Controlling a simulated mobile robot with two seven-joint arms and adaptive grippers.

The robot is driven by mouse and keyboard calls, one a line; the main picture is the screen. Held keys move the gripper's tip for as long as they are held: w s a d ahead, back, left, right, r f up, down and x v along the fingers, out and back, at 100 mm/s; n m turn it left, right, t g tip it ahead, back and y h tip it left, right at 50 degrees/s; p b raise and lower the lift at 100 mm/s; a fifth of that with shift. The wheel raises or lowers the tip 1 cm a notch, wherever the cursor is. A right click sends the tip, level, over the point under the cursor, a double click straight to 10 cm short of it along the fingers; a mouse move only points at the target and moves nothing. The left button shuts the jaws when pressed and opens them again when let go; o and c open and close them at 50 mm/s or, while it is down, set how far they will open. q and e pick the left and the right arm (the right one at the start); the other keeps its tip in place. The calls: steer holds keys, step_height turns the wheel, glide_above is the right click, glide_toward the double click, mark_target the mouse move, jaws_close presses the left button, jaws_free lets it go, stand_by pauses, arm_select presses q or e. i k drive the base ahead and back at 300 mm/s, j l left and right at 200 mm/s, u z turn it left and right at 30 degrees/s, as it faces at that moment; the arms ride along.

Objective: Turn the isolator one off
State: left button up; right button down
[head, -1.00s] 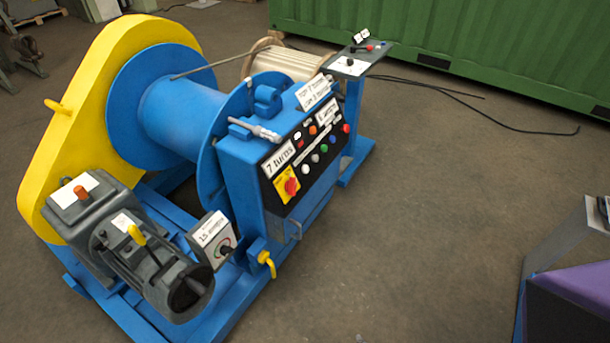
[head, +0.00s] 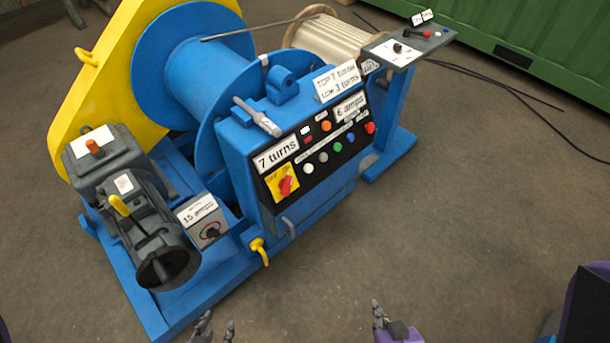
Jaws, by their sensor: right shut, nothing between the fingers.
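A red rotary switch handle (head: 286,186) sits on a yellow plate (head: 273,178) at the lower left of the black control panel, under the "7 turns" label. It looks like an isolator, but I cannot read a number on it. The red handle looks tilted on its plate. My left gripper (head: 217,325) is at the bottom edge, open and empty, below and left of the switch. My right gripper (head: 379,311) is at the bottom, shut and empty, below and right of the switch. Both are well apart from the panel.
The panel (head: 336,148) also carries several coloured buttons. A pedestal (head: 409,45) stands at the right. The floor in front is clear.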

mark_target(285, 185)
steer(key=i+l, duration=0.1)
steer(key=l, duration=0.25)
steer(key=l+u, duration=0.1)
steer(key=l, duration=0.3)
steer(key=i+l, duration=0.15)
steer(key=l, duration=0.75)
steer(key=k+l+u, duration=0.15)
steer(key=l, duration=0.4)
